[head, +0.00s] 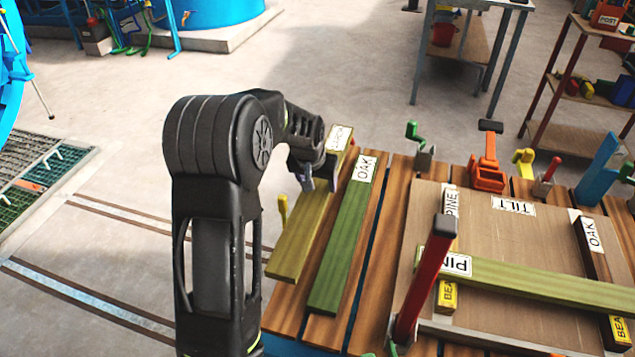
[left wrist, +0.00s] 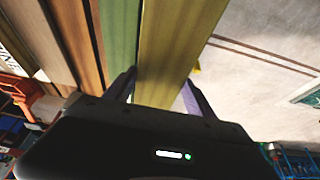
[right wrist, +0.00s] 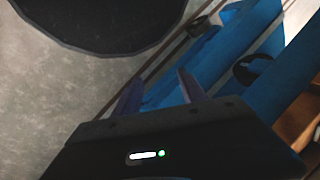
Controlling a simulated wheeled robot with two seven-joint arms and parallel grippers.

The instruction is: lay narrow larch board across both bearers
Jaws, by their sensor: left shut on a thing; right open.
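The narrow larch board (head: 303,230) is olive-yellow, with a partly covered label at its far end. It lies along the left edge of the slatted table. My left gripper (head: 318,178) is shut on it near the labelled end; the board also runs between the fingers in the left wrist view (left wrist: 172,50). A green pine board (head: 540,283) lies across both. My right gripper (right wrist: 160,90) is open and empty, away from the boards.
A green oak board (head: 345,235) lies just right of the larch board. A red upright post (head: 425,280) stands in front of the left bearer. Clamps, including an orange one (head: 487,172), line the table's back. The panel between the bearers, behind the pine board, is clear.

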